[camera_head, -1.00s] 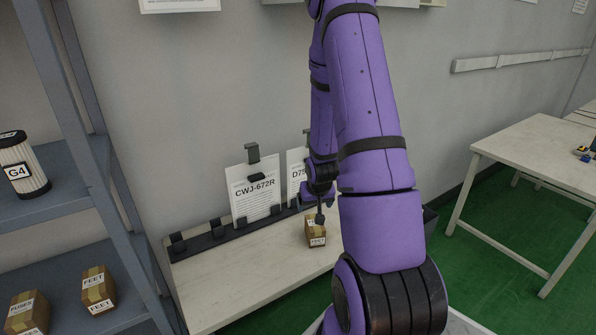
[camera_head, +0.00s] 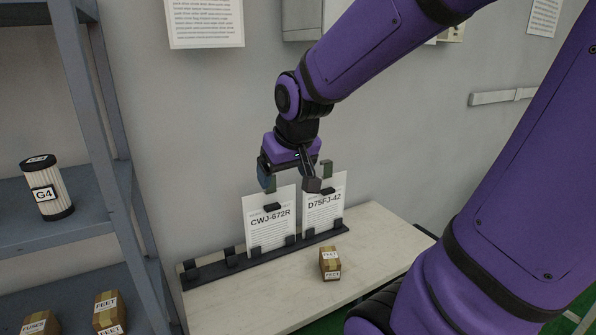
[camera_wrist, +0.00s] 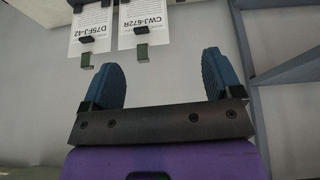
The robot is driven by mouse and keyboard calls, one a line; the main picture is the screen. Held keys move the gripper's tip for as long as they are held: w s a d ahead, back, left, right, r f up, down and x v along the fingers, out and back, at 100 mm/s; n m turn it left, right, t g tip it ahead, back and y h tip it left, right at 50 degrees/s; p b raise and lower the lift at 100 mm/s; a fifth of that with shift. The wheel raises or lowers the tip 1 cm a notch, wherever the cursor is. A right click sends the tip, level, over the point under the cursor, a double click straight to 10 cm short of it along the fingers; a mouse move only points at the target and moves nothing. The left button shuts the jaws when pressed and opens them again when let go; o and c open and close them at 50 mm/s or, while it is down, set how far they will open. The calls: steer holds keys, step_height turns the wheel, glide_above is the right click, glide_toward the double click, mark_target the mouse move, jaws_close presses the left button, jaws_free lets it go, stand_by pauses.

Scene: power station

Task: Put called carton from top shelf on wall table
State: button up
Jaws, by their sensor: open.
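A small brown carton (camera_head: 330,263) labelled FEET stands on the pale wall table (camera_head: 245,302), in front of the paper clips, with nothing touching it. My gripper (camera_head: 290,187) is open and empty, raised above the table in front of the clipped sheets. In the wrist view my gripper (camera_wrist: 165,88) has its two blue fingers wide apart with nothing between them. Another FEET carton (camera_head: 108,312) and a FUSES carton (camera_head: 40,324) stand on the lower visible shelf at the left. A white G4 filter cylinder (camera_head: 47,188) stands on the shelf above.
Sheets CWJ-672R (camera_head: 271,222) and D75FJ-42 (camera_head: 324,205) stand clipped in a dark rail (camera_head: 262,254) along the wall. The grey shelf rack (camera_head: 84,224) borders the table's left. The table's front left part is clear.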

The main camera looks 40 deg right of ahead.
steer(key=s+a+r+n, duration=0.1)
steer(key=s+a+r, duration=0.2)
steer(key=s, duration=0.2)
steer(key=s+a+r+n+y, duration=0.1)
steer(key=s+a+r, duration=0.2)
steer(key=s, duration=0.3)
steer(key=shift+s+a, duration=0.3)
steer(key=shift+a, duration=0.25)
